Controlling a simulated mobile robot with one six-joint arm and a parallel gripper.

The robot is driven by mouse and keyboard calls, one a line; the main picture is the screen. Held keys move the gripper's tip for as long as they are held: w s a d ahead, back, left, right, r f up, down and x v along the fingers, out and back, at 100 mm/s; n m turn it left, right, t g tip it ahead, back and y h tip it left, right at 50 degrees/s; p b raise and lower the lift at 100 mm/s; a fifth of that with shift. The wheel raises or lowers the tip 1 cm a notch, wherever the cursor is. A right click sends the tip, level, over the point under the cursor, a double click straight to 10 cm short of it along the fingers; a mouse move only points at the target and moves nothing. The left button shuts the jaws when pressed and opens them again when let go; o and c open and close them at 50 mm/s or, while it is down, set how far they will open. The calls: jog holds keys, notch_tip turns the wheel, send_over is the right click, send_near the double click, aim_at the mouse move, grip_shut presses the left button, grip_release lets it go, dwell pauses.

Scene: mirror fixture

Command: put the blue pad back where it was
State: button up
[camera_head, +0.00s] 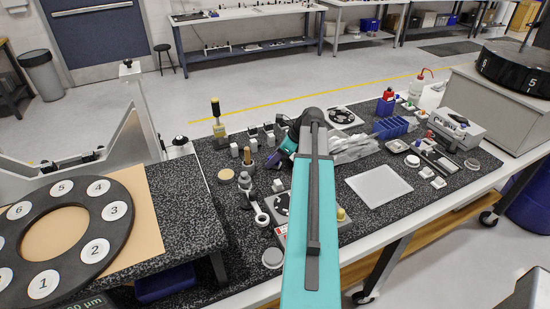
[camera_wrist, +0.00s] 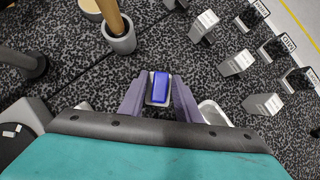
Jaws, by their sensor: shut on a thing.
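My gripper (camera_wrist: 158,98) has its two purple-grey fingers on either side of the blue pad (camera_wrist: 161,87) in the wrist view. It is shut on the pad. The pad is a small blue block with a pale, silvery border around and below it. I cannot tell whether that border is part of the pad or a holder under it, nor how high it is above the speckled black top. In the head view, my gripper (camera_head: 276,158) is beyond my teal arm, near the middle of the bench, and the pad is hard to make out there.
Several labelled metal blocks (camera_wrist: 237,63) stand right of my gripper in the wrist view. A cup with a wooden handle (camera_wrist: 120,38) stands up-left of it. A pale tray (camera_wrist: 213,113) lies close to the right finger. A white sheet (camera_head: 379,186) lies right of my arm.

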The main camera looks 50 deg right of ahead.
jog(key=o, duration=1)
jog(key=shift+r, duration=0.15)
jog(key=shift+b+v, duration=1.3)
jog(key=shift+v, duration=4.7)
